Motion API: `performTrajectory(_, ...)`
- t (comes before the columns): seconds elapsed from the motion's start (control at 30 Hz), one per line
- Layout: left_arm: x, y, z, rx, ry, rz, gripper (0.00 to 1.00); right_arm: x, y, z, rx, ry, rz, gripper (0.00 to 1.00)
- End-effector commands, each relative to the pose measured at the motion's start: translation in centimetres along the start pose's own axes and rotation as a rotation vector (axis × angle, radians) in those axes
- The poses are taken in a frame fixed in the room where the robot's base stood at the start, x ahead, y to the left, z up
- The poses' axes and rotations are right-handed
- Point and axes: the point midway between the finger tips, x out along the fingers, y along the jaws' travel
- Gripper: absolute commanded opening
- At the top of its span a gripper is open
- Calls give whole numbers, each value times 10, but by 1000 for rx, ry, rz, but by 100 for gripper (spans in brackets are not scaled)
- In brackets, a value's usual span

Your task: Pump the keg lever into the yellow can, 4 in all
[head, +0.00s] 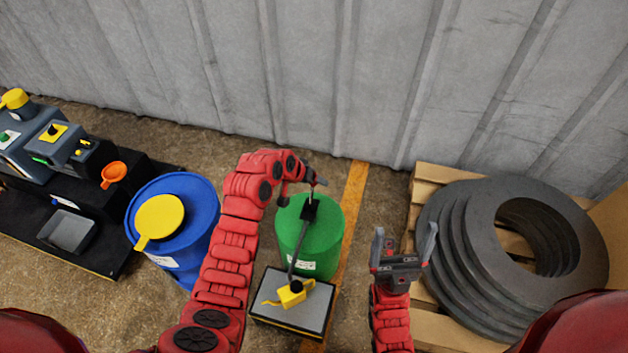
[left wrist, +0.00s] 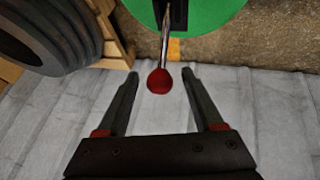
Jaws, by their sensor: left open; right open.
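The green keg (head: 322,238) stands on the floor in the middle of the head view, with a black pump head and spout on top. In the left wrist view the keg top (left wrist: 215,14) is at the upper edge. Its metal lever with a red ball knob (left wrist: 160,81) points between my left gripper's fingers, apart from both. My left gripper (head: 318,181) is open at the lever end; it also shows in the left wrist view (left wrist: 160,80). The yellow can (head: 292,294) stands on a grey-topped stand below the spout. My right gripper (head: 404,245) is open and empty, right of the keg.
A blue drum (head: 203,208) with a yellow lid stands left of my left arm. A black bench with machines (head: 75,225) is at far left. A pallet of dark rings (head: 455,250) is at right. A corrugated wall (head: 300,70) runs behind the keg.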

Motion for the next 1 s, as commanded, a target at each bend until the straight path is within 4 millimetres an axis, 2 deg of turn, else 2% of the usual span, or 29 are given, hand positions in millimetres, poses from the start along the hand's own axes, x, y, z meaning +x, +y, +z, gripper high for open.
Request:
performTrajectory(0.17, -34, 0, -3, 1, 7, -2, 68, 9, 0, -2, 0, 0, 0, 92)
performTrajectory(0.5, -118, 0, -2, -1, 6, -2, 68, 24, 1, -4, 0, 0, 0, 92)
performTrajectory(0.6, -137, 0, -2, -2, 5, -1, 68, 27, 1, -4, 0, 0, 0, 92)
performTrajectory(0.8, -160, 0, -1, -1, 2, 0, 68, 32, 2, -5, 0, 0, 0, 92)
performTrajectory(1.0, -164, 1, 0, -1, -2, 1, 68, 32, 2, -5, 0, 0, 0, 92)
